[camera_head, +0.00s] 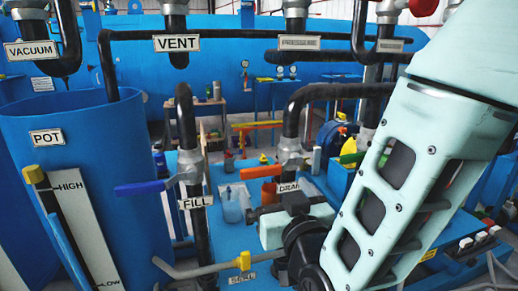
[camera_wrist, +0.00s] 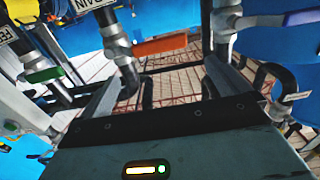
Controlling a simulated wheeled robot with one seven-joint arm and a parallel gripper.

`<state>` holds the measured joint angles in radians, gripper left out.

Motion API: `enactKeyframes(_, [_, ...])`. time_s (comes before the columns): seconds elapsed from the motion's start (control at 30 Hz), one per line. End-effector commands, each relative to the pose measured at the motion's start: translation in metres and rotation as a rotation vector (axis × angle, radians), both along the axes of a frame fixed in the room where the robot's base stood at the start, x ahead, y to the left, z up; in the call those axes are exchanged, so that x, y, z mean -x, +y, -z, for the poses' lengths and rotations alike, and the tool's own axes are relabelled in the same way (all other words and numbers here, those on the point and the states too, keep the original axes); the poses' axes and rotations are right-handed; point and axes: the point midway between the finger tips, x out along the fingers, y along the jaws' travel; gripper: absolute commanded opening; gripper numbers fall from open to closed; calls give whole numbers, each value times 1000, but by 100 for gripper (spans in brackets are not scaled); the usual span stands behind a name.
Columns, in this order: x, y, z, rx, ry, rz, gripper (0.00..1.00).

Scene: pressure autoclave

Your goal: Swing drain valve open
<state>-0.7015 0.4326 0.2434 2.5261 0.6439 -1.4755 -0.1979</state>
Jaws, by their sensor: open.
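The drain valve's orange handle (camera_head: 262,171) points left from the grey valve body on a black pipe, above the DRAIN label (camera_head: 289,187). In the wrist view the orange handle (camera_wrist: 160,45) lies crosswise, beyond and between my fingers in the picture. The DRAIN label (camera_wrist: 103,12) shows at the top there. My gripper (camera_head: 288,205) is just below the drain valve in the head view. In the wrist view my gripper (camera_wrist: 178,88) is open with nothing between its fingers. I cannot tell the exact gap to the handle.
The fill valve with a blue handle (camera_head: 140,187) stands to the left, beside the blue pot (camera_head: 85,165). A yellow-tipped seal lever (camera_head: 243,261) is low in front. A green-handled valve (camera_wrist: 44,74) and a purple handle (camera_wrist: 285,18) flank my gripper in the wrist view.

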Motion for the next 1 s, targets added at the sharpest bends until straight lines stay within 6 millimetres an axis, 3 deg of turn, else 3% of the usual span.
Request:
enactKeyframes(0.53, [-96, 27, -1, -2, 0, 2, 100])
enactKeyframes(0.73, [-111, 32, 0, -1, 0, -1, 100])
enactKeyframes(1.0, [-113, 32, 0, -1, 0, -1, 100])
